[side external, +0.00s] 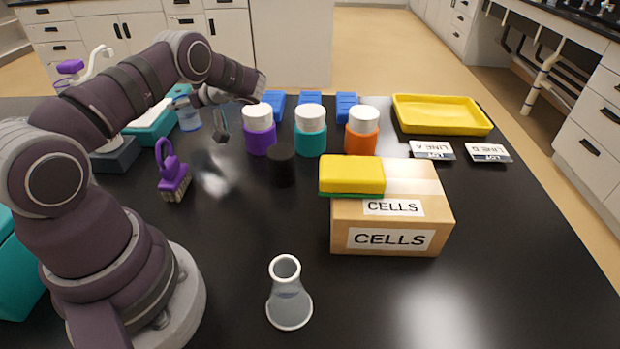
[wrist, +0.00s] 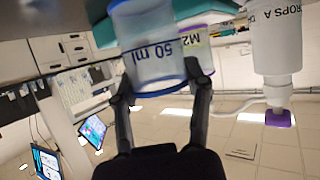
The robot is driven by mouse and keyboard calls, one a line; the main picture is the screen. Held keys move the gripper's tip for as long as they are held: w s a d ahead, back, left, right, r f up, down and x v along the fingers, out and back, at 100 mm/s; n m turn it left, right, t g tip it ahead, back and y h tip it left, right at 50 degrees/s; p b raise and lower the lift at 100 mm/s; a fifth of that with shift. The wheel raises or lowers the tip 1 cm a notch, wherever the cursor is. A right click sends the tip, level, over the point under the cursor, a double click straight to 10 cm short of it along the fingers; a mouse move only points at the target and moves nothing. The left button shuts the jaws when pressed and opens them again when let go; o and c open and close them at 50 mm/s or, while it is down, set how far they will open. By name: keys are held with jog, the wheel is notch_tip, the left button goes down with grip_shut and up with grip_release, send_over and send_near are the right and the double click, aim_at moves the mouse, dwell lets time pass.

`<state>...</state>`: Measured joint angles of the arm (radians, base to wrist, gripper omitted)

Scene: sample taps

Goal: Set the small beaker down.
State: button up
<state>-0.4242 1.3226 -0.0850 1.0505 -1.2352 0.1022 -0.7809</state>
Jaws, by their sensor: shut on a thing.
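The small beaker (wrist: 158,55) is clear, has a blue rim and is marked 50 ml. It fills the gap between the two fingers of my gripper (wrist: 160,88) in the wrist view. In the side external view the beaker (side external: 187,116) is at the back left, in front of or beside a teal box (side external: 152,128). My gripper is shut on it there, partly hidden by my own arm. I cannot tell whether the beaker's base touches anything.
A purple brush (side external: 173,178) and a dark cylinder (side external: 281,166) stand nearby. Purple, teal (side external: 310,138) and orange (side external: 361,138) jars stand to the right. A cardboard box (side external: 420,205) bears a yellow sponge (side external: 351,174). A flask (side external: 288,300) stands in front.

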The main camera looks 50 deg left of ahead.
aim_at(194, 115)
jog(key=shift+f, duration=1.85)
jog(key=o, duration=0.9)
jog(key=shift+f, duration=0.1)
